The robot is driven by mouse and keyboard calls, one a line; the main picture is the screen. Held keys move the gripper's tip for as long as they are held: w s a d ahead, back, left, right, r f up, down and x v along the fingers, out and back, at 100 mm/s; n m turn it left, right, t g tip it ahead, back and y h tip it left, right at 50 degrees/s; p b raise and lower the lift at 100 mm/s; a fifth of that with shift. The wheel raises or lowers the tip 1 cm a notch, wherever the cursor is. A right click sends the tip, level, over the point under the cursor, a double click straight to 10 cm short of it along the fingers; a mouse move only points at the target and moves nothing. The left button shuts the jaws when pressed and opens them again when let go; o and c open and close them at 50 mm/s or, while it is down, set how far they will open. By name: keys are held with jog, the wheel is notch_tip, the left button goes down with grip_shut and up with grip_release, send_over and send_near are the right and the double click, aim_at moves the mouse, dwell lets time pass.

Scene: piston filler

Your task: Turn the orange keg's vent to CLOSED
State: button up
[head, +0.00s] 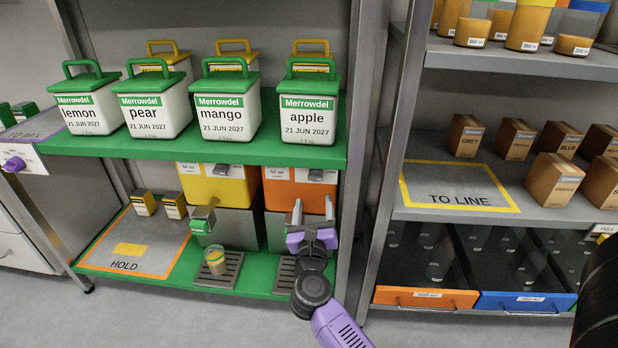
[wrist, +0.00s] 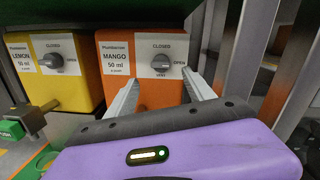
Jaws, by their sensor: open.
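The orange keg (head: 284,196) stands on the lower green shelf. In the wrist view the orange keg (wrist: 117,88) has a "MANGO 50 ml" label. Its dark round vent knob (wrist: 160,62) sits on a grey plate reading CLOSED above and OPEN to the right. I cannot tell for sure where the knob points. My gripper (head: 314,212) is in front of the keg. In the wrist view my gripper (wrist: 164,85) is open, its two fingers apart just below the knob, with nothing between them. The keg's lower front is hidden by my gripper.
A yellow keg (head: 220,185) stands left of the orange one, with a tap and a cup (head: 216,261) on a drip tray. White tubs with green lids stand on the green shelf (head: 200,148) above. A grey shelf post (head: 358,150) rises close right of my gripper.

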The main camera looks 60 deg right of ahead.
aim_at(315, 178)
jog(key=w+d+m, duration=0.1)
jog(key=d, duration=0.2)
jog(key=w+d+m+g+b, duration=0.1)
jog(key=w+d, duration=0.1)
jog(key=d, duration=0.2)
jog(key=w+d+m+b, duration=0.1)
jog(key=w+d, duration=0.1)
jog(key=d, duration=0.1)
jog(key=shift+d+r+m, duration=0.2)
jog(key=shift+r+m, duration=0.1)
grip_shut()
